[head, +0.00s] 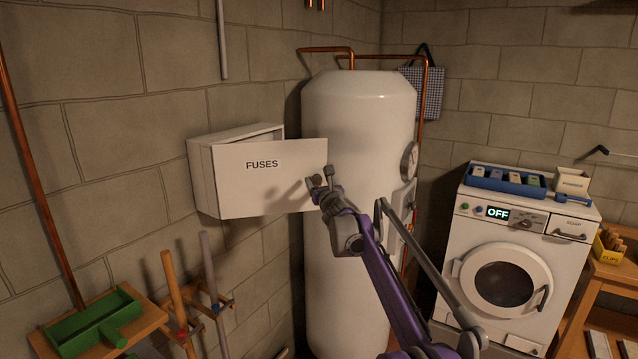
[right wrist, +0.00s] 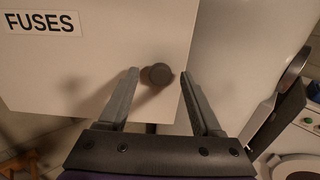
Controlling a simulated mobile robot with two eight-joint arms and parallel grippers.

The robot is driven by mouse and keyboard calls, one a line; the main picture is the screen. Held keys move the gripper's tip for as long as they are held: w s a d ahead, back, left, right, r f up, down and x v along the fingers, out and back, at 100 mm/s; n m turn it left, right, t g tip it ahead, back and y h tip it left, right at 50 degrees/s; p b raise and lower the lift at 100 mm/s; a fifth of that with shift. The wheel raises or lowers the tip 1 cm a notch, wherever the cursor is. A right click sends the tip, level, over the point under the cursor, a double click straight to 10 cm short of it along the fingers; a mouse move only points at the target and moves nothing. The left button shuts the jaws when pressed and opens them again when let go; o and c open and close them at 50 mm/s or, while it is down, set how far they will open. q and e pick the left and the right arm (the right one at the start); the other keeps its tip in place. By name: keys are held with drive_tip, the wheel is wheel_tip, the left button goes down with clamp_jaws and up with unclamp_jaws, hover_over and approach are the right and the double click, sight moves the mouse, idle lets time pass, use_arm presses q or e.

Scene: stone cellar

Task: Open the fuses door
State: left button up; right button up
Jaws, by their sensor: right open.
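The white fuse box (head: 203,180) hangs on the left stone wall. Its door (head: 262,190), labelled FUSES, stands partly open, its right edge swung out from the box in front of the white tank. In the right wrist view the door (right wrist: 90,75) fills the upper left, with a dark round knob (right wrist: 157,74) near its right edge. My right gripper (head: 320,185) is at that edge. Its fingers are open, one on each side of the knob, with gaps showing. The box's inside is hidden behind the door. My left gripper is not in view.
The tall white tank (head: 350,120) with copper pipes stands close behind the door. A washing machine (head: 500,265) carrying a blue tray (head: 505,180) is at the right. A green dustpan (head: 95,325) and upright tool handles (head: 175,285) are below the box at the left.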

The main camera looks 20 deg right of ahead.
drive_tip(key=s+a, duration=0.2)
drive_tip(key=s, duration=0.8)
drive_tip(key=shift+s, duration=0.3)
